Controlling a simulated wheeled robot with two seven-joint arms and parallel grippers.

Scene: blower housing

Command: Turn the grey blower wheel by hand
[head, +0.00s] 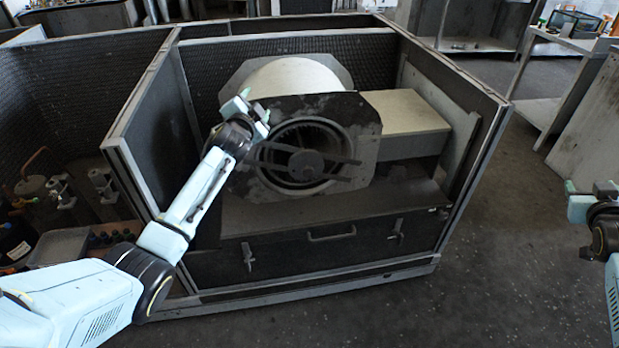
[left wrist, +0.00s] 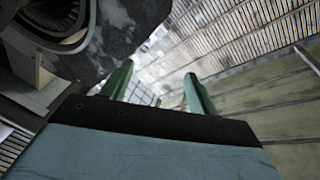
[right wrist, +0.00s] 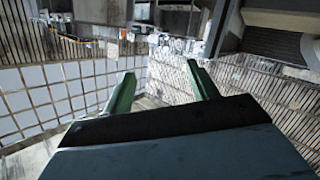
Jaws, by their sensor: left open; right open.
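The blower housing (head: 362,112) stands in an open-topped bay, with a pale rounded scroll behind a dark scuffed face plate. The grey blower wheel (head: 303,137) sits inside its round opening, partly covered by dark crossbars and a hub (head: 305,165). My left gripper (head: 254,108) is open and empty at the upper left of the opening, in front of the plate in the picture; I cannot tell whether it touches. In the left wrist view its fingers (left wrist: 158,85) are apart, and the opening's rim (left wrist: 62,22) shows at upper left. My right gripper (head: 590,198) is open and empty at the far right; its fingers (right wrist: 162,88) are apart.
Dark mesh-lined walls (head: 140,120) enclose the bay on the left and back. A drawer front with a handle (head: 332,234) lies below the housing. A beige box (head: 405,112) adjoins it at right. Cylinders and a bin (head: 58,246) stand at left.

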